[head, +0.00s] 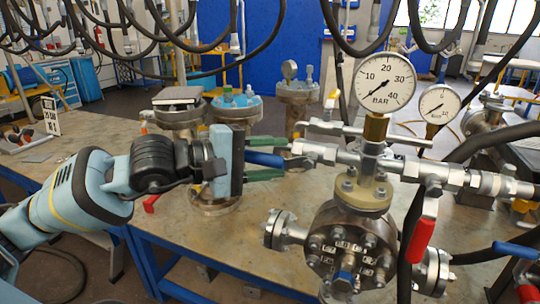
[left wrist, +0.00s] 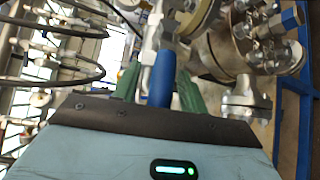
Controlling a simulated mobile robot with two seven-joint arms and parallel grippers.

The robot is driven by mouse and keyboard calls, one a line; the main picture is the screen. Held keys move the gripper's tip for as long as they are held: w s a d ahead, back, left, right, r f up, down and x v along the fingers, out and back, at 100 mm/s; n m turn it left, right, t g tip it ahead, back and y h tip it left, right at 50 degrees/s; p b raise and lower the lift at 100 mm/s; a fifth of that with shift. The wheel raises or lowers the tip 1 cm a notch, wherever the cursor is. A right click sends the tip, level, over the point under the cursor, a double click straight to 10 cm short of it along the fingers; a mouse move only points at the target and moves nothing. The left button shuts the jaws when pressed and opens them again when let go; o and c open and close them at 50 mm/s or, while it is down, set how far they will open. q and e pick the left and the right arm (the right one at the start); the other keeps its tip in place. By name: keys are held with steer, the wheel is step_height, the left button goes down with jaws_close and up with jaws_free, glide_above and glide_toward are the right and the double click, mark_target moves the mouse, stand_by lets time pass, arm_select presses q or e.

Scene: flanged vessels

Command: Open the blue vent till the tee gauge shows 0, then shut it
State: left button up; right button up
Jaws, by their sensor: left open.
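The blue vent handle (head: 265,159) sticks out to the left from the valve on the steel pipework of the flanged vessel (head: 345,245). My left gripper (head: 266,158) is open, with one green finger above the handle and one below it. The left wrist view shows the blue handle (left wrist: 162,80) between the two green fingers, with no clear grip. The large gauge (head: 386,82), marked BAR up to 40, stands on a brass fitting above the pipe tee. Its needle points to the lower left, at or near 0. My right gripper is not in view.
A smaller gauge (head: 439,103) stands to the right. A red handle (head: 420,240) hangs in front of the vessel beside thick dark hoses. Other flanged vessels (head: 298,100) stand behind on the bench (head: 110,150). Cables hang overhead. The bench's left part is mostly clear.

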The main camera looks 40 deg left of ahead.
arm_select(q)
jaws_close()
stand_by(0.3)
steer(key=shift+f, duration=0.1)
